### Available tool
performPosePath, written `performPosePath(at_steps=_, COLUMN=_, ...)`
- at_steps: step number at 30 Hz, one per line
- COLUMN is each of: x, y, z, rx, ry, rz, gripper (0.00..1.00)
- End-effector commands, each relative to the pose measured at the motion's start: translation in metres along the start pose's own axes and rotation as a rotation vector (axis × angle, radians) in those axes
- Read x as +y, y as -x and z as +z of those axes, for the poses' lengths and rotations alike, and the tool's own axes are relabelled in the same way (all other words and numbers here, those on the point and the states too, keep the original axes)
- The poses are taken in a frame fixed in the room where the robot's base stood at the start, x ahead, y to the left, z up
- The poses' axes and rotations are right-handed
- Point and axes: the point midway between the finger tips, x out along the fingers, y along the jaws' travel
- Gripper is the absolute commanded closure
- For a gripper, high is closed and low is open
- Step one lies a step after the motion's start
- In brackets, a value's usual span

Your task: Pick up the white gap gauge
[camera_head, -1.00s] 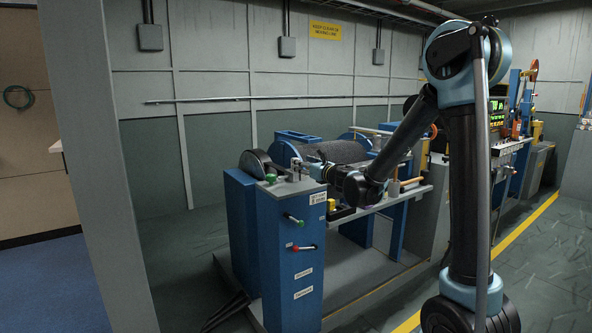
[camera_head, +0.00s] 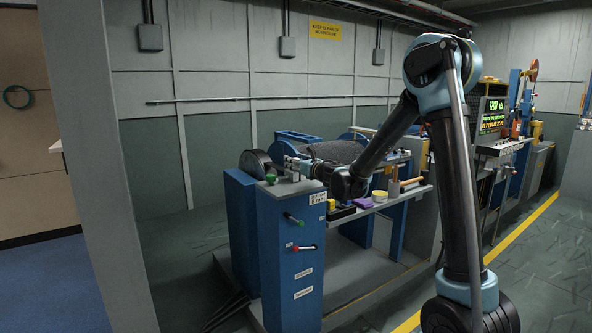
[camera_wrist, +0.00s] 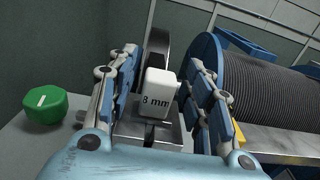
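The white gap gauge (camera_wrist: 158,92) is a small upright white block with a dark "mm" label, seen in the wrist view. It stands in a grey metal slot or bracket (camera_wrist: 152,132) in front of a dark wheel. My gripper (camera_wrist: 162,70) has its two fingers apart, one on each side of the gauge. Narrow gaps seem to show beside it; I cannot tell whether either finger touches it. In the head view my gripper (camera_head: 300,163) is over the top of the blue console (camera_head: 290,235), and the gauge is too small to make out there.
A green knob (camera_wrist: 45,104) sits left of the fingers. The ribbed winch drum (camera_wrist: 270,98) with its blue flange is close on the right. On the shelf are a purple block (camera_head: 363,203) and a yellow-and-white tub (camera_head: 380,196). Pillar (camera_head: 95,150) stands left.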

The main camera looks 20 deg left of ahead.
Motion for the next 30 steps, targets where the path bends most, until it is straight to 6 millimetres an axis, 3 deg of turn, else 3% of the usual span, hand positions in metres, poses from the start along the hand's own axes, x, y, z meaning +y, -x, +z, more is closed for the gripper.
performPosePath(at_steps=1, x=0.000, y=0.000, z=0.000, rx=0.000, ry=0.000, rz=0.000, gripper=0.70)
performPosePath(at_steps=4, x=0.000, y=0.000, z=0.000, rx=0.000, ry=0.000, rz=0.000, gripper=0.92)
performPosePath(at_steps=5, x=0.000, y=0.000, z=0.000, rx=0.000, ry=0.000, rz=0.000, gripper=0.95)
performPosePath(at_steps=17, x=-0.001, y=0.000, z=0.004, rx=0.000, ry=0.000, rz=-0.001, gripper=0.99)
performPosePath(at_steps=30, x=0.000, y=0.001, z=0.068, rx=0.000, ry=0.000, rz=-0.001, gripper=0.99)
